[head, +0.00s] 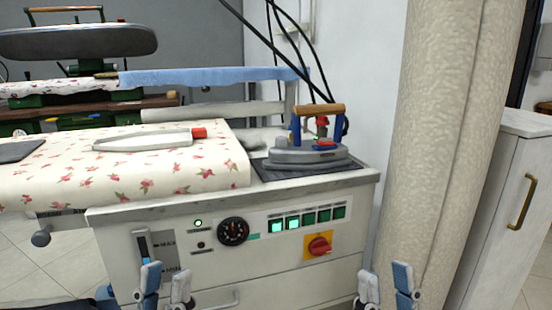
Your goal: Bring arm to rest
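My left gripper (166,275) shows at the bottom left of the head view, with its two fingertips apart and nothing between them. It is in front of the white ironing station's (340,185) lower front panel. My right gripper (385,278) shows at the bottom, right of the middle, with its fingertips also apart and empty. It is by the station's right front corner and the beige column. Only the fingers of both grippers are in the picture; the arms behind them are hidden below the lower edge.
A steam iron (308,154) with a wooden handle stands on the station's dark pad. A white tool with a red tip (150,139) lies on the floral ironing board (110,180). A beige column (440,130) and white cabinet (500,210) stand at the right.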

